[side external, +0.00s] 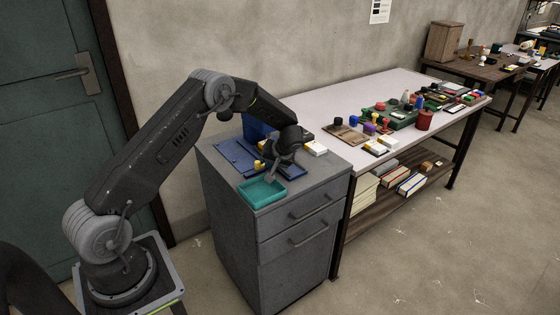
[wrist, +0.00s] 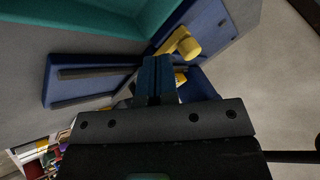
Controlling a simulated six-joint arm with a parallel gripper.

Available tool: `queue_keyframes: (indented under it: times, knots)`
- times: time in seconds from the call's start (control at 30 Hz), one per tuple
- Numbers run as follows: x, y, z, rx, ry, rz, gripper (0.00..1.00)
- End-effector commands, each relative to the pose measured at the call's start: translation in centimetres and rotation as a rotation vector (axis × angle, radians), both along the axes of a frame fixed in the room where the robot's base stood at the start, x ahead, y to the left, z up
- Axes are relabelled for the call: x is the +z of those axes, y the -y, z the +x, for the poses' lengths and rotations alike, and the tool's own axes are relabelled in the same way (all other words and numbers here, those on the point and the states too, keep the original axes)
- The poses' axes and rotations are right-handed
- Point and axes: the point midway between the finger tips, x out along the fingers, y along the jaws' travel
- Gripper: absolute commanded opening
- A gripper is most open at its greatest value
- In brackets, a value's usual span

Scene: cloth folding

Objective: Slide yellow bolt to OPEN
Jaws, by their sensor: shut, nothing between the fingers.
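The yellow bolt (wrist: 188,46) lies on a blue board (wrist: 211,22) in the wrist view, just beyond and to the right of my fingertips. Its round knob faces the camera. My gripper (wrist: 155,62) is shut and empty, its blue-grey fingers together, and I see no clear contact with the bolt. In the side external view, a small yellow part of the bolt (side external: 258,165) shows on the blue board (side external: 235,154) on the grey cabinet, left of my gripper (side external: 271,179). The arm hides part of the board. No OPEN marking is readable.
A teal tray (side external: 262,181) sits at the cabinet's front edge, close to my gripper. A white box (side external: 316,149) lies to the right. A long table (side external: 400,85) with many small objects adjoins the cabinet (side external: 275,215).

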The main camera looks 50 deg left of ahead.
Motion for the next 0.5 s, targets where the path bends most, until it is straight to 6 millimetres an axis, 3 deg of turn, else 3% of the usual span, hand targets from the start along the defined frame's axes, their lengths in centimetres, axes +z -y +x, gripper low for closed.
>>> queue_keyframes:
  times: [0.5]
  knots:
    - [0.01, -0.92, -0.99, 0.000, 0.000, 0.000, 0.00]
